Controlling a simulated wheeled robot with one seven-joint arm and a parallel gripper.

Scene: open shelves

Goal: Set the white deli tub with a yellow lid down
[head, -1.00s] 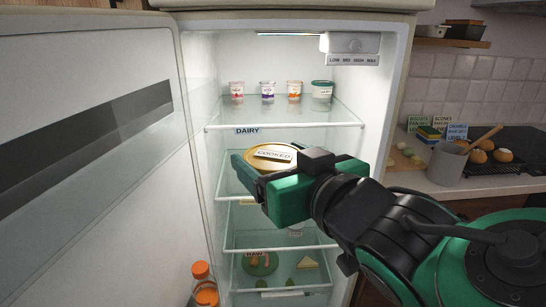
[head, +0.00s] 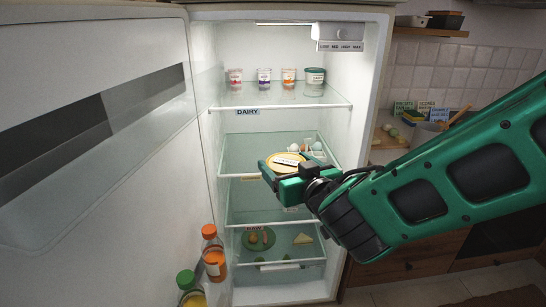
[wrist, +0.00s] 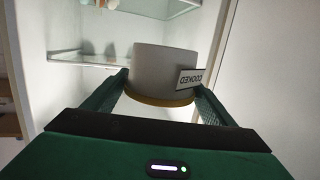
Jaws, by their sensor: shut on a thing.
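The white deli tub with a yellow lid shows in the head view mostly as its yellow lid (head: 283,158), with a pale label on top. It is at the front of the fridge's middle shelf (head: 245,160). In the wrist view the tub (wrist: 162,66) appears upside down, its white wall up and a "COOKED" tag on its side. My gripper (head: 284,182) is shut on the tub, with one finger on each side in the wrist view (wrist: 163,88). The tub's underside is hidden in the head view, so I cannot tell whether it touches the shelf.
The DAIRY shelf (head: 280,103) above holds several small tubs. The RAW shelf below holds a green plate (head: 258,238) and a wedge (head: 303,238). Bottles (head: 213,262) stand in the open door. The middle shelf's left side looks clear.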

